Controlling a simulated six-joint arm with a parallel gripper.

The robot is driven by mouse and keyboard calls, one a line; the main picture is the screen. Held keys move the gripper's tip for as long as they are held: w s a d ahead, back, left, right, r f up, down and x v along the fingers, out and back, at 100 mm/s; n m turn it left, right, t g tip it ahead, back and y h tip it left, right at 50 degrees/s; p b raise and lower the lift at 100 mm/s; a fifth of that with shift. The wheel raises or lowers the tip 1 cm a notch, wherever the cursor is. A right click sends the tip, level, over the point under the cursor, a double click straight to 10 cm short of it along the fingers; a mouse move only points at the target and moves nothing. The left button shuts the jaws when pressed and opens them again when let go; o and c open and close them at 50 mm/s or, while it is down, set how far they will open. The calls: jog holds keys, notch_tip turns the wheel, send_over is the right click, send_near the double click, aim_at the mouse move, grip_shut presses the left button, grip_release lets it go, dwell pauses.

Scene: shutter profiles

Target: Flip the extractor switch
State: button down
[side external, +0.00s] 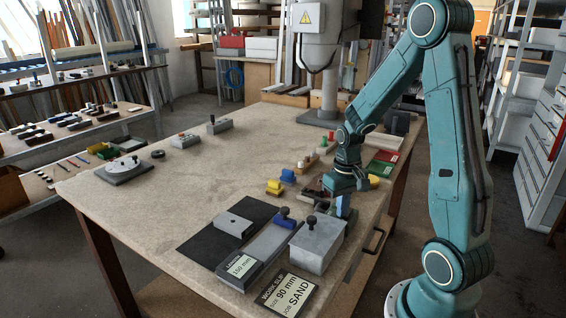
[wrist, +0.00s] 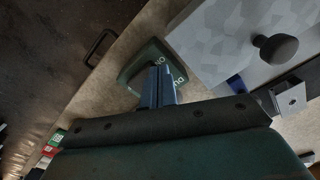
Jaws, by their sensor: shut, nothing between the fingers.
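In the wrist view, a dark green switch box (wrist: 139,62) with white lettering lies on the tabletop, just beyond my fingertips. I take it to be the extractor switch. The lettering is only partly readable, and my fingers hide its middle, so its lever and position cannot be seen. My gripper (wrist: 158,80) is shut with nothing between its fingers, and in this view it overlaps the box; whether it touches cannot be told. In the side view my gripper (side external: 344,208) points down near the table's right edge, behind a grey block. The box is mostly hidden there.
The grey block (side external: 318,248) with a black knob (wrist: 275,48) stands close beside my fingers. Yellow and blue pieces (side external: 287,176) stand behind. A drawer handle (wrist: 101,47) is below the table edge. The table's left middle is clear.

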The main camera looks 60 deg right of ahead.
jog(key=shift+f, duration=0.1)
dwell(0.3)
notch_tip(320, 180, up, 7)
dwell(1.1)
jog(key=s+a+r+n+t, duration=0.2)
jog(key=a+r, duration=0.4)
jog(key=a, duration=0.3)
jog(key=s+a+r+n+t, duration=0.3)
jog(key=s+a+r, duration=0.3)
jog(key=a, duration=0.4)
jog(key=shift+s+n+t, duration=0.25)
jog(key=shift+n+t, duration=0.05)
jog(key=shift+n, duration=0.2)
